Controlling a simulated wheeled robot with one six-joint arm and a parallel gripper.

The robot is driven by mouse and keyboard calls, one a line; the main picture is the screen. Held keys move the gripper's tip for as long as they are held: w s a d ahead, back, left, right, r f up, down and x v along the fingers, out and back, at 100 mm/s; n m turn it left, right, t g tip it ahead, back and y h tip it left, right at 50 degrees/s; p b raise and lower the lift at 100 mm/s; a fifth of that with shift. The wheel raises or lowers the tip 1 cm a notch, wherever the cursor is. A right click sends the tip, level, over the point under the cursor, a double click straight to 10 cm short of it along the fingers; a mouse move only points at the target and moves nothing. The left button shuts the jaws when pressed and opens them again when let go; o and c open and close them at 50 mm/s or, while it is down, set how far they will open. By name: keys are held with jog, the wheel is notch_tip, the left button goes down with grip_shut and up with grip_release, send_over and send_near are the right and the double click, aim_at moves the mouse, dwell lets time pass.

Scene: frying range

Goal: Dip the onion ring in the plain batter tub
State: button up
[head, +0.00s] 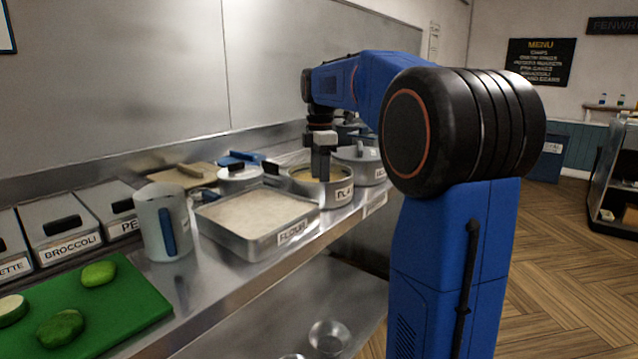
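A flour tray (246,246) and a grey jug (163,222) stand nearer on the counter. A lidded pot (240,180) is left of the batter tub, another labelled tub (369,171) right of it. A green board (110,313) with green vegetables lies front left.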

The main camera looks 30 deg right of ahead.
jog(key=shift+d, duration=0.3)
jog(key=shift+a, duration=0.15)
jog(key=shift+a, duration=0.45)
jog(key=shift+d, duration=0.3)
jog(key=shift+r, duration=0.1)
dwell(0.4)
notch_tip(320, 180, up, 10)
dwell(1.3)
jog(key=shift+r, duration=0.2)
dwell(0.6)
jog(key=shift+r, duration=1.45)
